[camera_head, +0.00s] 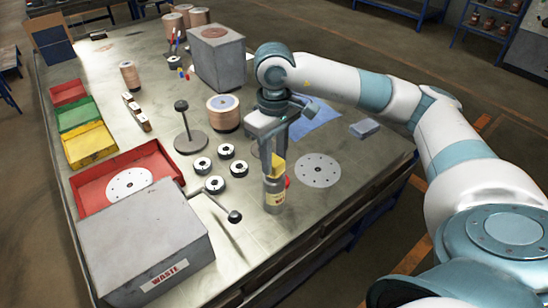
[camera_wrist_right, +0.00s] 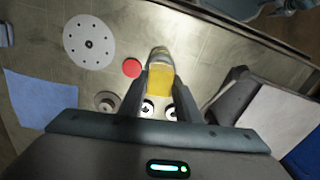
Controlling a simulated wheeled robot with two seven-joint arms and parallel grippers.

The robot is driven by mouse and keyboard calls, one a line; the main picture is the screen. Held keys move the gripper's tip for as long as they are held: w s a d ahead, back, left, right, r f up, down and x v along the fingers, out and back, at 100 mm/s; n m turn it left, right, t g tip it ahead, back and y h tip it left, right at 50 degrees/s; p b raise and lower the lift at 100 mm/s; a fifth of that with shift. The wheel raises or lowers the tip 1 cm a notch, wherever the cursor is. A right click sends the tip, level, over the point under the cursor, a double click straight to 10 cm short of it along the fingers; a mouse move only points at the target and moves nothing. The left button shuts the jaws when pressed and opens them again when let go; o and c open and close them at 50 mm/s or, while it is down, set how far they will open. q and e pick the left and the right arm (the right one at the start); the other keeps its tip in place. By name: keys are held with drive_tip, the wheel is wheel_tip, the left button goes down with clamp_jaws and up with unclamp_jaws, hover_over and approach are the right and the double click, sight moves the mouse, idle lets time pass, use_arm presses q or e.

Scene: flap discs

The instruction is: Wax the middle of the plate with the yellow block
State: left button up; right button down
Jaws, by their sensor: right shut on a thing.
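The plate (camera_head: 318,170) is a pale round disc with small holes, lying flat on the metal table; it also shows in the right wrist view (camera_wrist_right: 88,42). My right gripper (camera_head: 274,163) points down, left of the plate, shut on the yellow block (camera_head: 277,168). The block also shows between the fingers in the right wrist view (camera_wrist_right: 160,80). A red round piece (camera_wrist_right: 131,67) is beside the tin. My left gripper is not in view.
Several black-and-white rings (camera_head: 239,168) and a stand (camera_head: 190,135) are left of the gripper. A waste box (camera_head: 150,240) with a lever is at front left. A blue cloth (camera_head: 318,120) and grey block (camera_head: 364,128) lie behind the plate. Table is clear around the plate.

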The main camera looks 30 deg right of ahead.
sight(274, 160)
drive_tip(key=shift+s+f+b, duration=0.1)
drive_tip(key=shift+f+b, duration=0.05)
drive_tip(key=shift+b, duration=0.15)
idle(1.7)
drive_tip(key=shift+r, duration=0.75)
drive_tip(key=shift+r+p, duration=0.85)
drive_tip(key=shift+r, duration=2)
